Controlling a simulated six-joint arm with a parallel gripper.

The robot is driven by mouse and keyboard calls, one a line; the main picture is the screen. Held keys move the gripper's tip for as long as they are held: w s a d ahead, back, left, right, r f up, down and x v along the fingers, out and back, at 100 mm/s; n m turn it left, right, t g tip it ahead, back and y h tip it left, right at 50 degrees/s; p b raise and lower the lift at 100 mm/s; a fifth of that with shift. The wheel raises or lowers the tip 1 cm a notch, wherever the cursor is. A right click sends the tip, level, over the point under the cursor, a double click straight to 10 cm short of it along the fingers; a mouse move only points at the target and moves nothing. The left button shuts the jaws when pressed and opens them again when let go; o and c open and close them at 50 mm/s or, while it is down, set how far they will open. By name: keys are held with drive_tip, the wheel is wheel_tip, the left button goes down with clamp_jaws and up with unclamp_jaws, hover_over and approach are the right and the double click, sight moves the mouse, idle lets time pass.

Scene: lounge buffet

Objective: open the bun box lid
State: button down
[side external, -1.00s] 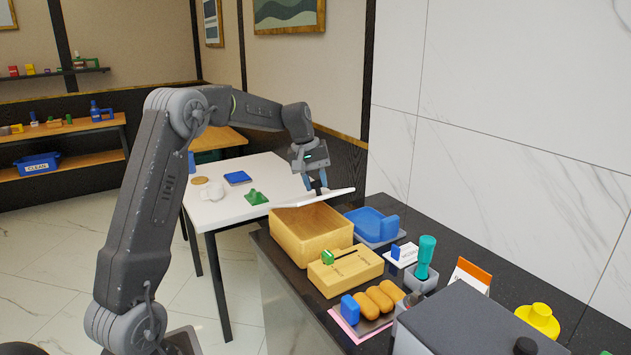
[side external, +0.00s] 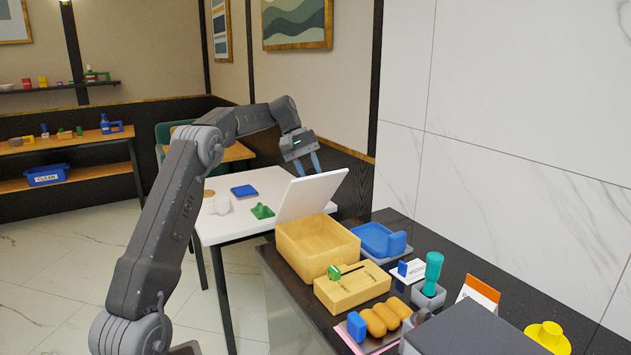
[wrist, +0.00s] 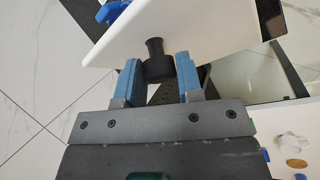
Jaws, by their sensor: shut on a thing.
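The bun box (side external: 300,262) is a yellow wooden box on the dark counter, its top open and its inside showing empty where I can see. Its white lid (side external: 311,196) stands tilted up along the far side of the box. The lid fills the top of the wrist view (wrist: 190,28), with a black knob (wrist: 155,48) on it. My gripper (side external: 308,166) is behind the raised lid, blue fingers pointing down. In the wrist view my gripper (wrist: 158,72) is shut on the knob, one finger on each side. The side view hides the knob.
A blue tray (side external: 376,239), buns (side external: 378,320) and a grey box (side external: 470,330) crowd the counter. A white table (side external: 225,222) with small items stands behind left.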

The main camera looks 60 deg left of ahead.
drive_tip(key=shift+s+a+r, duration=0.1)
drive_tip(key=shift+a+r, duration=0.05)
drive_tip(key=shift+a, duration=0.95)
drive_tip(key=shift+a+r, duration=0.1)
drive_tip(key=shift+a, duration=0.95)
drive_tip(key=c, duration=1.1)
unclamp_jaws()
drive_tip(key=o, duration=0.3)
drive_tip(key=shift+d+r, duration=0.1)
drive_tip(key=shift+d, duration=0.05)
